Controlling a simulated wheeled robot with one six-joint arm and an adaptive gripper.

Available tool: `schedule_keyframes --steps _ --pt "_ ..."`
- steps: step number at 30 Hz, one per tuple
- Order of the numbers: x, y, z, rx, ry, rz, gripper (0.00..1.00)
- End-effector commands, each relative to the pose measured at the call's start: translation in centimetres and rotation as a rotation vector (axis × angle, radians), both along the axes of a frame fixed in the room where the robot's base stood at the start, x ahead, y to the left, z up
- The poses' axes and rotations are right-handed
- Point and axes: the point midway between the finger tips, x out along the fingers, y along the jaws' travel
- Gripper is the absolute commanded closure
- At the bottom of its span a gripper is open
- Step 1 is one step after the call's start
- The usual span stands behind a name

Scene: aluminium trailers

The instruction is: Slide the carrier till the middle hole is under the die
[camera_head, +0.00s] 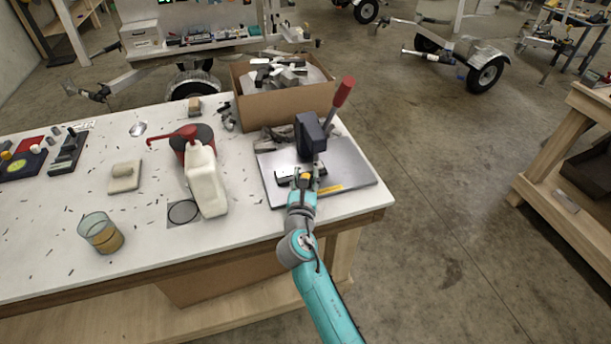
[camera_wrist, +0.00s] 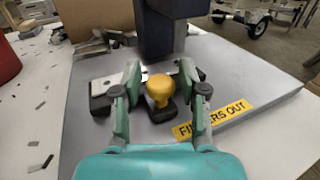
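The press stands on a grey base plate (camera_head: 345,172) at the table's right end, with a dark body (camera_head: 309,135) and a red-handled lever (camera_head: 343,92). The carrier (camera_head: 288,174) lies under the press head; in the wrist view it is a bar (camera_wrist: 103,86) with a yellow knob (camera_wrist: 159,89) at its near side. My gripper (camera_wrist: 163,82) has its two green fingers apart, one on each side of the knob; I cannot tell whether they touch it. It also shows in the head view (camera_head: 304,183). The die and the carrier's holes are hidden.
A yellow "fingers out" label (camera_wrist: 212,121) is on the plate, right of my gripper. A cardboard box of metal parts (camera_head: 285,108) sits behind the press. A glass (camera_head: 101,234) stands farther left.

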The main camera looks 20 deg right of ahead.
Motion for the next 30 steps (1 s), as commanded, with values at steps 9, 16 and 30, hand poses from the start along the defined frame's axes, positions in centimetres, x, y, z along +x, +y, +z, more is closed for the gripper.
schedule_keyframes --steps 9,16,30 --pt "0.0 0.0 0.0 0.000 0.000 0.000 1.00" --pt "0.0 -2.6 0.0 0.000 0.001 -0.004 1.00" --pt "0.0 -5.0 0.0 0.000 0.000 0.000 1.00"
